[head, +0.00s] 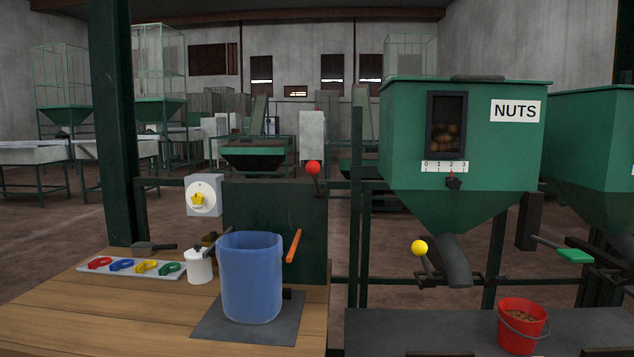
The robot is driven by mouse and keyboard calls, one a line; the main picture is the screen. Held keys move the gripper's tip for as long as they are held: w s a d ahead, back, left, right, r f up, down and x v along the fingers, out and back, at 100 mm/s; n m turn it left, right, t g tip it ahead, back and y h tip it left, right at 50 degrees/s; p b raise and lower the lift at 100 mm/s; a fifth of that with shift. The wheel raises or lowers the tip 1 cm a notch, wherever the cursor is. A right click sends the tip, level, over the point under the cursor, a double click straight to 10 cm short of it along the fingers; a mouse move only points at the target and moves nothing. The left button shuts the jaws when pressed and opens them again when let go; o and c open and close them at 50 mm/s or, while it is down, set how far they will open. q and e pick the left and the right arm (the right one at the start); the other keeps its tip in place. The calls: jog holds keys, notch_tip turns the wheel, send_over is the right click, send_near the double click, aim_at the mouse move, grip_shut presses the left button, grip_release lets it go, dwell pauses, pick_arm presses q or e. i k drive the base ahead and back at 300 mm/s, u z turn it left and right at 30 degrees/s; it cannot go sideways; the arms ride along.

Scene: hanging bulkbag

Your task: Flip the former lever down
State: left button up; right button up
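Several levers are in view and none carries a label naming it the former lever. An orange handle (293,246) stands tilted, near upright, on the dark green panel (270,205), just right of the blue open-topped bag or cylinder (251,285). A red ball-topped lever (313,168) points up at the panel's top right corner. A yellow ball-topped lever (420,247) points up and left beside the hopper spout. A green flat handle (575,255) sticks out at the right. Neither of my grippers is in view.
The blue container stands on a dark mat (206,327) on the wooden table (75,310). A tray of coloured clips (130,268), a white pot (200,266) and a small pan (150,247) are left of it. A red bucket (521,335) stands below the NUTS hopper (460,185).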

aim_at(312, 168)
jog(key=u, duration=0.6)
jog(key=k, duration=0.65)
jog(key=u, duration=0.6)
jog(key=i, duration=0.85)
jog(key=z, duration=1.05)
jog(key=i, duration=0.55)
jog(key=z, duration=0.6)
